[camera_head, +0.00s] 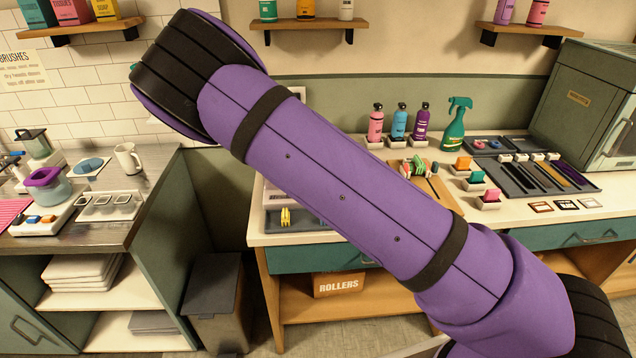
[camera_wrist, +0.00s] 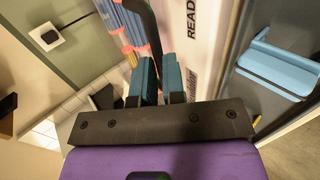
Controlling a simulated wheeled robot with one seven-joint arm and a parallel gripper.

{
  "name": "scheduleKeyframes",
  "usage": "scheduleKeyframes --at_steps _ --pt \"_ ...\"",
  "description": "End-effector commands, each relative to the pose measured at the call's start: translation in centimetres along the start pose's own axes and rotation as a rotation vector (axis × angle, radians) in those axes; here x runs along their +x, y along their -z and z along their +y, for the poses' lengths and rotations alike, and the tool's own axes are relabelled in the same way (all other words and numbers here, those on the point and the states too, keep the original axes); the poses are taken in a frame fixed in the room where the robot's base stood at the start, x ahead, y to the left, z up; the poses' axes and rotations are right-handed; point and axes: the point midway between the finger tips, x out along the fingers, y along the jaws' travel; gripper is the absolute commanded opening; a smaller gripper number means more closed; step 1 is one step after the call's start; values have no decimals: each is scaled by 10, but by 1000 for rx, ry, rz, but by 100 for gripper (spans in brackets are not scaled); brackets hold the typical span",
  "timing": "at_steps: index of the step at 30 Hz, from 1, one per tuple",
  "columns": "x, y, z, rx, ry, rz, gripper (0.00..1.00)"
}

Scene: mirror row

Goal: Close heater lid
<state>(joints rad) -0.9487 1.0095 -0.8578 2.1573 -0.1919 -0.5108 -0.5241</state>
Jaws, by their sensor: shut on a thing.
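In the wrist view, a pale panel (camera_wrist: 212,38) marked READY, which appears to belong to the heater, stands in front of my gripper. Blue rods or rollers with pink parts (camera_wrist: 122,25) show on its left. My gripper (camera_wrist: 160,72) has two teal fingers shut on a dark curved strip (camera_wrist: 154,25). The strip runs up from between the fingertips and looks like the lid's handle. I cannot tell the lid's full outline or angle. In the head view my purple arm hides my gripper and most of the heater.
In the wrist view, a light blue object (camera_wrist: 276,68) lies in a dark tray at right. In the head view, the counter holds a tray with yellow clips (camera_head: 285,216), bottles (camera_head: 399,122), a green spray bottle (camera_head: 455,124) and a grey-green cabinet (camera_head: 580,105). A bin (camera_head: 215,300) stands between the counters.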

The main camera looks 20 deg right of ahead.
Motion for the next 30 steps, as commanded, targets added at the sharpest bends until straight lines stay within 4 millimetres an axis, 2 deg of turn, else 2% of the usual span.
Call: scheduleKeyframes --at_steps 1,4,12,16,30 --pt "0 0 -1 2 2 0 15" --pt "0 0 -1 2 2 0 36" --pt "-1 0 0 1 1 0 36" --pt "-8 1 0 1 0 1 36" --pt "-88 1 0 1 1 2 36"
